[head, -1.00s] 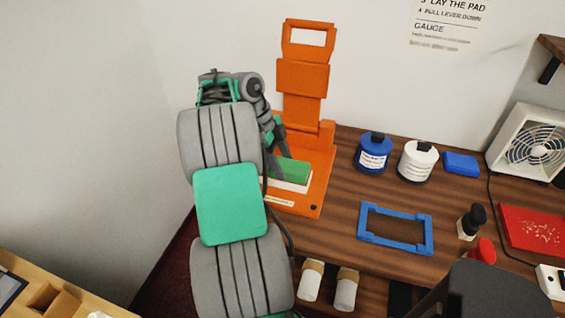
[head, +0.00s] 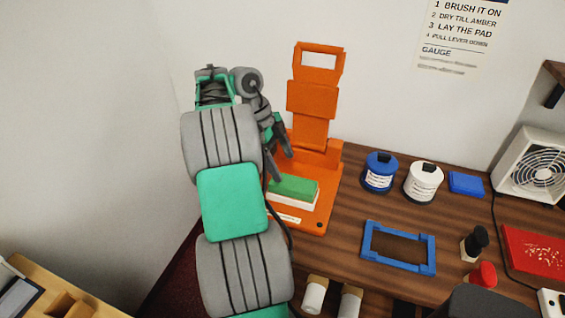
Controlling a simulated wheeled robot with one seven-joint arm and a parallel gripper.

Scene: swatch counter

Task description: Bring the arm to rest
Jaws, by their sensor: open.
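My arm reaches up the left-centre of the head view, with my gripper (head: 282,163) at its far end. The gripper is open, its fingers pointing down, a little above and to the left of a green pad (head: 295,186). The pad lies on a white block (head: 300,200) on the base of an orange press (head: 318,195). No object shows between the fingers. The press's upper part (head: 314,97) stands raised. Part of the press base is hidden behind my arm.
On the wooden counter (head: 350,240) are a blue jar (head: 379,172), a white jar (head: 422,181), a blue frame (head: 366,246), a blue block (head: 466,183), a black-capped bottle (head: 474,243) and a red tray (head: 535,252). A fan (head: 535,165) stands at the right. A wall lies behind.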

